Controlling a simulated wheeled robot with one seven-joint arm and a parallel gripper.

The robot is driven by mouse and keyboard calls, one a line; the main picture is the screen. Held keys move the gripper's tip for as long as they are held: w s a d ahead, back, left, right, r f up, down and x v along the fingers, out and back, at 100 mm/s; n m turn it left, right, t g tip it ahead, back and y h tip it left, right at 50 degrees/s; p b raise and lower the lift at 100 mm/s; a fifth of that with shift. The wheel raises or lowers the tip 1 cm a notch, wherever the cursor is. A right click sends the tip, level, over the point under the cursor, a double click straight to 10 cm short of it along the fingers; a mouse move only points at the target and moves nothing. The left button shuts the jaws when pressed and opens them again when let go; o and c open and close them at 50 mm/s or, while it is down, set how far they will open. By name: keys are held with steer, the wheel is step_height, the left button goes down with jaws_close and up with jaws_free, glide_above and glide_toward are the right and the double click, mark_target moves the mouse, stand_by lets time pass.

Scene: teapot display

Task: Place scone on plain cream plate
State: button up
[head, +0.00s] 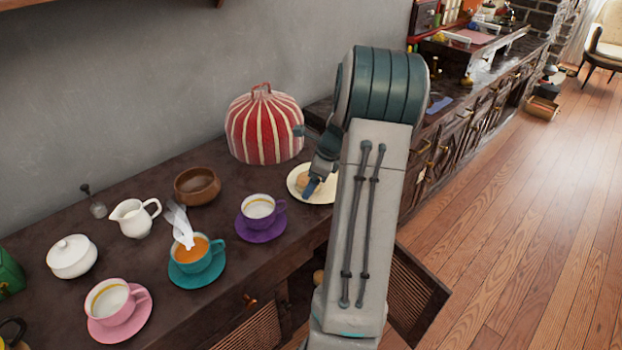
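The plain cream plate (322,197) lies on the dark counter, right of the purple cup, partly hidden behind my arm. The small tan scone (302,179) shows over the left part of the plate, beside a fingertip of my gripper (309,185). My gripper points down over the plate. I cannot tell whether the scone rests on the plate or is held, since the fingers are small and partly hidden by my arm.
A red striped tea cosy (264,125) stands behind the plate. A purple cup (259,208), a teal cup of tea (196,256), a pink cup (114,302), a wooden bowl (197,186), a white jug (134,218) and a lidded sugar bowl (71,257) stand to the left.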

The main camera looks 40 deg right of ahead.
steer(key=p+v, duration=0.2)
steer(key=v, duration=1)
steer(key=s+a+r+n+g+h, duration=0.1)
steer(key=a+r+n, duration=0.1)
steer(key=a+n, duration=0.55)
steer(key=s+a+r+n+g, duration=0.1)
steer(key=a+n, duration=0.3)
steer(key=a, duration=0.7)
steer(key=s+a+f+n+h, duration=0.1)
steer(key=s+a+n, duration=1.2)
steer(key=n, duration=0.3)
steer(key=shift+a+b, duration=0.3)
steer(key=shift+a, duration=0.45)
